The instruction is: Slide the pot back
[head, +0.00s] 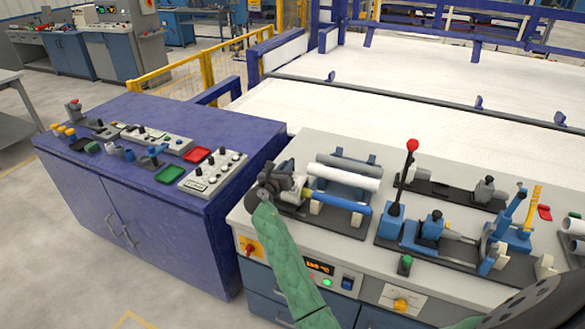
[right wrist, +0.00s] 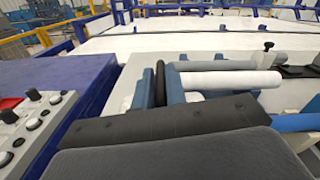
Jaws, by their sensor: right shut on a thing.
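My right gripper (head: 274,186) is at the left end of the fixture on the grey bench, its green-sleeved arm coming in from the bottom. It is shut on a part of that fixture, mostly hidden by the gripper, and I cannot tell whether this is the pot. A blue pipe (head: 348,202) lies in the fixture, just right of the gripper. In the right wrist view, a dark padded part fills the bottom, and the blue pipe (right wrist: 300,122) shows at the right edge. My left gripper is not in view.
A white pipe (head: 344,176) and a grey pipe (head: 350,162) lie on a rack behind the fixture. A lever with a red knob (head: 412,146) stands to the right. A purple cabinet (head: 120,200) with controls stands left, across a narrow gap.

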